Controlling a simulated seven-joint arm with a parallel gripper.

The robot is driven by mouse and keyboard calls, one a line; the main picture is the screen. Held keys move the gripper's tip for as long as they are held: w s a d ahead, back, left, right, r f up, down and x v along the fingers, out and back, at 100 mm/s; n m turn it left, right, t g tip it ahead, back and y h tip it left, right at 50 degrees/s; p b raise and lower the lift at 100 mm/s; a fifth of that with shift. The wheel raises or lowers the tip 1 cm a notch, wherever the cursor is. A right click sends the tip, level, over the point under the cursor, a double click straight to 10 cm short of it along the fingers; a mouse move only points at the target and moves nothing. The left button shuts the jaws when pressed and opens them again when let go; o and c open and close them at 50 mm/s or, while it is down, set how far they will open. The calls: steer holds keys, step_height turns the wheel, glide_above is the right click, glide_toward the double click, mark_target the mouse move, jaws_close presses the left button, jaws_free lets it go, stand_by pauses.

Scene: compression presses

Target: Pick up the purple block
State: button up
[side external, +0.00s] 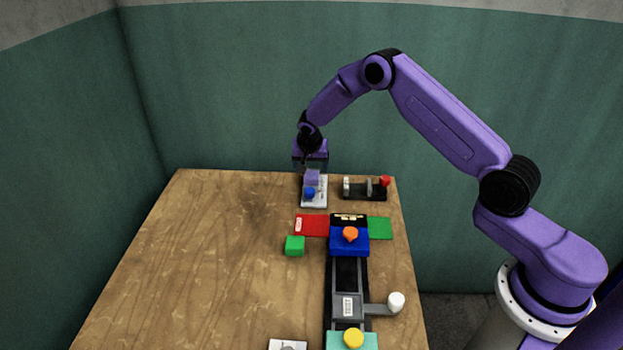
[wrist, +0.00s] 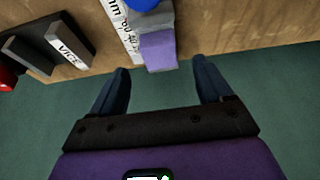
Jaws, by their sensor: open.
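The purple block (side external: 312,177) sits near the far edge of the table, at the end of a small white-based device (side external: 319,198) with a blue knob (side external: 309,192). In the wrist view the purple block (wrist: 158,50) is just beyond my fingertips, roughly centred between them sideways, with grey parts of the device against it. My gripper (wrist: 162,68) is open and empty, its two dark fingers apart. In the side view my gripper (side external: 311,163) is over the table's far edge, just above and behind the block. Whether a finger touches the block cannot be told.
A black vice (side external: 365,188) with a red knob stands right of the device; it also shows in the wrist view (wrist: 62,42). Nearer are a blue press (side external: 349,244) with red and green plates, a green block (side external: 295,246) and a white-knobbed lever (side external: 396,302). The table's left is clear.

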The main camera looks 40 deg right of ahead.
mark_target(312, 175)
steer(key=x, duration=0.4)
steer(key=shift+d+f, duration=0.1)
steer(key=shift+f, duration=0.3)
steer(key=c, duration=1.1)
steer(key=shift+c, duration=0.5)
